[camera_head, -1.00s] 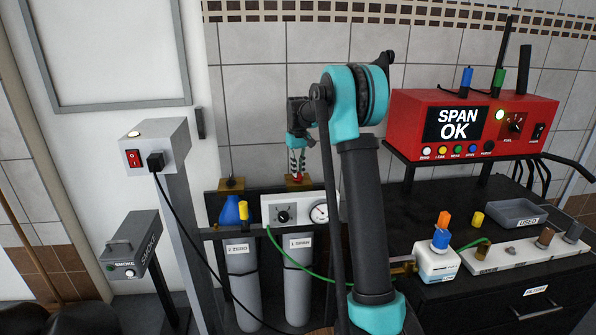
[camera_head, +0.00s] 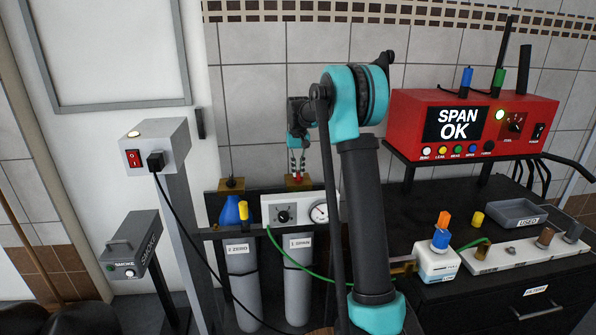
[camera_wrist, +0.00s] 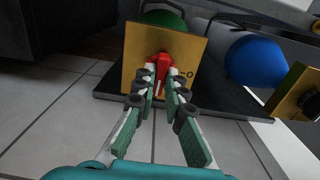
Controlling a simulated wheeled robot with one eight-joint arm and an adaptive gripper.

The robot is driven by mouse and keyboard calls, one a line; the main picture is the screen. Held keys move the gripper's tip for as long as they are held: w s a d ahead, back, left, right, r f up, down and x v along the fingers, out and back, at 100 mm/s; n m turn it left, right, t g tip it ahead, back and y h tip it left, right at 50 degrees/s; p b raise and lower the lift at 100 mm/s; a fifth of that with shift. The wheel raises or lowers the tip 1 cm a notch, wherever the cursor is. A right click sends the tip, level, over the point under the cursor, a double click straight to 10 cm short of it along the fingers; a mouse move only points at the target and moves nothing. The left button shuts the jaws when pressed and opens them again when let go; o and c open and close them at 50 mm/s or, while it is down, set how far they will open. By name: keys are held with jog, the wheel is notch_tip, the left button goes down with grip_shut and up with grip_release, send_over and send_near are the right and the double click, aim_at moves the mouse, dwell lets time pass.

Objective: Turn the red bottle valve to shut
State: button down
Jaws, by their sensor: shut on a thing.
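The red valve (camera_wrist: 163,62) sits on a yellow-brown plate (camera_wrist: 190,52) in the wrist view, with a green bottle top (camera_wrist: 163,19) behind it. In the head view the red valve (camera_head: 297,177) is a small spot above the bottle labelled 1 SPAN (camera_head: 297,285). My gripper (camera_wrist: 161,76) is shut on the red valve, one finger on each side; it also shows in the head view (camera_head: 297,171), pointing down. The fingertips cover part of the valve and of the plate's lettering.
A second bottle, labelled 2 ZERO (camera_head: 241,285), stands to the left with a blue top (camera_head: 230,211). A regulator panel with a dial (camera_head: 283,216) and a green hose stands in front. The red box (camera_head: 420,145) reads SPAN OK.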

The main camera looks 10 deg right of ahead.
aim_at(298, 172)
jog(key=c, duration=1.6)
grip_release()
jog(key=shift+r, duration=0.1)
notch_tip(298, 172, up, 12)
jog(key=shift+f, duration=0.1)
jog(key=s+d+f+t, duration=0.1)
jog(key=s+f, duration=0.6)
jog(key=s, duration=0.7)
jog(key=s+d+f+t, duration=0.1)
jog(key=s+f, duration=0.7)
jog(key=s, duration=0.6)
jog(key=s+d+f+t, duration=0.2)
jog(key=s+f, duration=0.6)
jog(key=s, duration=0.6)
jog(key=shift+f, duration=0.15)
